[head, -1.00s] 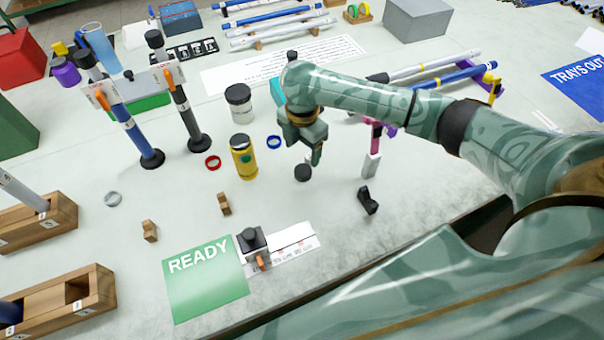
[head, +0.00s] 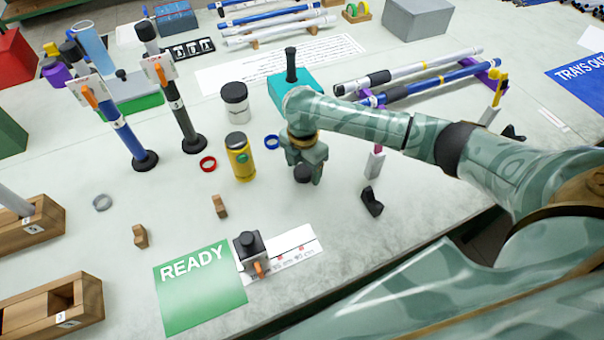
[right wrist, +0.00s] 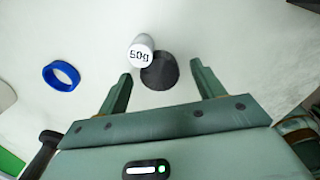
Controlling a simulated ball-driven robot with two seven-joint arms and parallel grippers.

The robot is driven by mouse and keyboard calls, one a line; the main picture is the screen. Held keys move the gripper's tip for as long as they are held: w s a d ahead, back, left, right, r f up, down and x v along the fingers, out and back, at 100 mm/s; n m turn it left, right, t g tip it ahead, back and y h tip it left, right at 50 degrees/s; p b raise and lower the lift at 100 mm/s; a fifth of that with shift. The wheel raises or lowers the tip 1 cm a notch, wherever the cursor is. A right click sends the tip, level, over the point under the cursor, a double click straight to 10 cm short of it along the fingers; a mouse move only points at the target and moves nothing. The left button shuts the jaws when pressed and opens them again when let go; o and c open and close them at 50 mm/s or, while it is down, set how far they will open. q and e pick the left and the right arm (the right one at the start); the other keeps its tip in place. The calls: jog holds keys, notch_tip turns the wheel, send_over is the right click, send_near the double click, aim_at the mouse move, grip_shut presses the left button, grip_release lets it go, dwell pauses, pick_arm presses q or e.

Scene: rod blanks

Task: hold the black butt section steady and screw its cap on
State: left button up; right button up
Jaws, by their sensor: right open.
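The black butt section (head: 180,108) stands upright in a round black foot (head: 194,145), with a white holder and orange clip near its top. A small round black cap (head: 303,174) lies on the table; it also shows in the right wrist view (right wrist: 160,73). My right gripper (head: 305,166) is open and low over the cap, one finger on each side of it in the wrist view, not closed on it. A white piece marked 50g (right wrist: 140,52) stands right against the cap there. My left gripper is out of view.
A yellow jar (head: 240,158), a blue ring (head: 272,142) and a red ring (head: 208,163) are left of my right gripper. A blue section (head: 128,138) stands beside the black one. A black bracket (head: 371,202) lies right.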

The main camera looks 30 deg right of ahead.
aim_at(303, 170)
jog(key=shift+f, duration=0.1)
jog(key=c, duration=1.1)
jog(key=shift+r+p, duration=0.35)
jog(key=shift+r, duration=0.15)
notch_tip(303, 170, up, 2)
jog(key=shift+r+p, duration=0.15)
jog(key=shift+p, duration=0.4)
pick_arm(q)
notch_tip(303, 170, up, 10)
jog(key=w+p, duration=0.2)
jog(key=p, duration=0.6)
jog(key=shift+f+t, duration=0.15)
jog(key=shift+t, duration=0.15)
pick_arm(e)
jog(key=s+a+r, duration=0.4)
jog(key=s+r, duration=0.1)
jog(key=s+a+r, duration=0.4)
jog(key=s+a, duration=0.1)
jog(key=shift+s+a+r, duration=0.2)
jog(key=shift+a+r, duration=0.05)
jog(key=shift+r, duration=0.1)
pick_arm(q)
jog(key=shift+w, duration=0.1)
